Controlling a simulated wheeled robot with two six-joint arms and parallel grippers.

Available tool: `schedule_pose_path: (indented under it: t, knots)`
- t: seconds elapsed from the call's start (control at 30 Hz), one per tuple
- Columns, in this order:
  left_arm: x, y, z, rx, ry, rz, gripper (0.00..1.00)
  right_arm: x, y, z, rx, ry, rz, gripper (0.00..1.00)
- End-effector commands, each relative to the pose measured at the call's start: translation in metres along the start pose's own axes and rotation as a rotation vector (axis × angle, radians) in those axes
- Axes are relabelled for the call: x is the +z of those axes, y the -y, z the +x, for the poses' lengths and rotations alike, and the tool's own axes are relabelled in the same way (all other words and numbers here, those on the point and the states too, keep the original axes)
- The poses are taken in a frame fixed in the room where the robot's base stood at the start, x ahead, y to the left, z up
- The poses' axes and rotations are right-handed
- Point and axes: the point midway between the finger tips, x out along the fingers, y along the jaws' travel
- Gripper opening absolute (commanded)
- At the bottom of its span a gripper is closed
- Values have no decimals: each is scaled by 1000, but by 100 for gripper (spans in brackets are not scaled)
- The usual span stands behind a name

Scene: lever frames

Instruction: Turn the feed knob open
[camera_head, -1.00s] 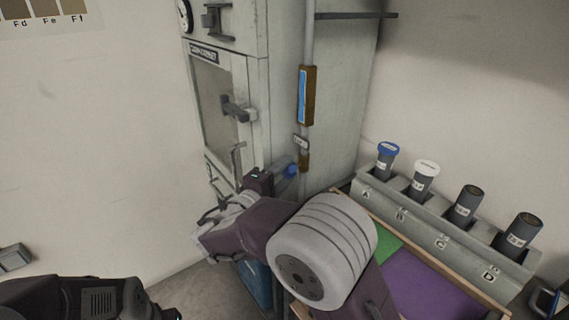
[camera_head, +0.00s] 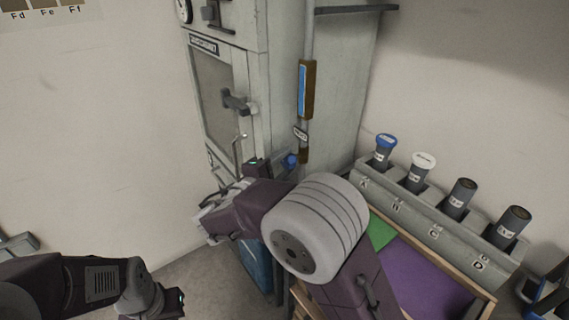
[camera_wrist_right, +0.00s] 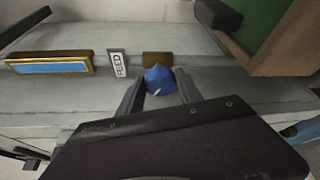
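The blue feed knob (camera_head: 290,160) sits low on the vertical pipe at the cabinet's side, below a FEED label (camera_head: 301,134). In the right wrist view the knob (camera_wrist_right: 159,80) shows a small white mark. My right gripper (camera_wrist_right: 159,73) is open, with its two grey fingers on either side of the knob. I cannot tell whether they touch it. In the head view my right arm hides much of this gripper. My left arm shows at the lower left of the head view, its fingers out of frame.
A grey cabinet (camera_head: 240,35) with a handled door stands behind the gripper. A blue sight gauge (camera_head: 304,90) is above the label. To the right, a rack (camera_head: 410,207) holds several capped tubes, behind a tray with green and purple mats (camera_head: 425,275). A blue bin (camera_head: 256,265) stands below.

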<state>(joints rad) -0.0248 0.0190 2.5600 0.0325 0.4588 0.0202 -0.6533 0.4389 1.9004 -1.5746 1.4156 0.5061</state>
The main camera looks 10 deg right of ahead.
Motion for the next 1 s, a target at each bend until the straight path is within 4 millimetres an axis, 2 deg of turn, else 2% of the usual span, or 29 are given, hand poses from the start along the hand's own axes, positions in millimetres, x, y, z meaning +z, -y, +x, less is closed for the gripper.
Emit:
schedule_pose_path:
  t: [0.37, 0.47, 0.6, 0.73, 0.83, 1.0]
  knots:
    - [0, 0, 0, 0, 0, 0, 0, 0, 0, -3, 0, -1, 0, 51]
    - [0, 0, -2, 0, 0, 0, 0, -1, -1, -19, 1, -5, -1, 51]
    - [-1, 0, -6, 0, 0, 0, 0, -1, -1, -52, 1, -6, -1, 51]
    - [-1, 0, -8, 0, 0, 0, 0, -1, 0, -77, 0, -4, -2, 51]
    - [-1, 0, -9, 0, 0, 0, 0, 0, 0, -87, 0, -2, -2, 51]
    - [-1, 0, -9, 0, 0, 0, 0, 0, 1, -91, -2, 0, -2, 51]
